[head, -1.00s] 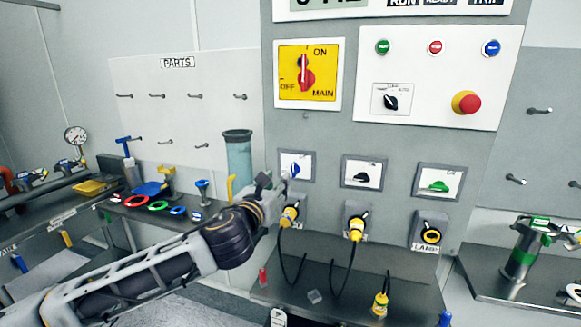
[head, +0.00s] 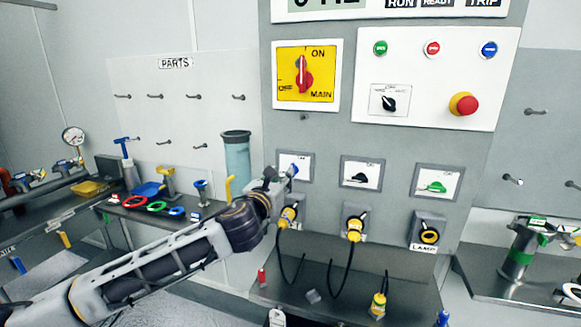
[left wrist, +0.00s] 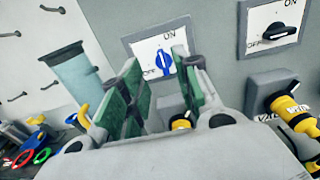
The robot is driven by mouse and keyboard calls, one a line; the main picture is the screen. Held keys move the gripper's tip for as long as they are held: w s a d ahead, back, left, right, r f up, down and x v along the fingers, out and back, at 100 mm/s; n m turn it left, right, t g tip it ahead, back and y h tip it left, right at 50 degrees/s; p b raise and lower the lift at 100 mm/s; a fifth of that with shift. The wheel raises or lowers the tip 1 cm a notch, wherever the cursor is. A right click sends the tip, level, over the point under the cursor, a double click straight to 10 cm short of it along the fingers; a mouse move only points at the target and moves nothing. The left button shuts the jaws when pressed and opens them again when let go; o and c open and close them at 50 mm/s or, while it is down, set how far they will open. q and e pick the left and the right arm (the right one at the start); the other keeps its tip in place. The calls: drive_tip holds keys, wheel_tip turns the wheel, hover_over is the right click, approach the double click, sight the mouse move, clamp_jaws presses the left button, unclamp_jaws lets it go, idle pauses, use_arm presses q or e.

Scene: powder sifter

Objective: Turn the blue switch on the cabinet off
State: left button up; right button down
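The blue switch (left wrist: 164,62) is on a white plate in a grey frame on the cabinet (head: 330,131). In the left wrist view its handle stands nearly upright, toward the ON mark, with OFF at its left. In the head view the switch (head: 293,171) is partly hidden by my left gripper (head: 281,174). My left gripper (left wrist: 157,62) is open, its green-padded fingers on either side of the switch in the left wrist view. Nothing is between the pads but the view of the panel; I cannot tell whether they touch the switch. My right gripper is not in view.
A black switch (head: 360,178) and a green switch (head: 435,187) sit right of the blue one. Yellow plugs with cables (head: 354,229) are just below. A red main switch (head: 303,76) is above. A blue-grey cylinder (head: 237,157) stands left of the gripper.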

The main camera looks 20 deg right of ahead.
sight(292, 165)
use_arm(q)
drive_tip(key=shift+p+x, duration=0.5)
drive_tip(key=shift+x, duration=4.1)
drive_tip(key=shift+c, duration=0.5)
clamp_jaws()
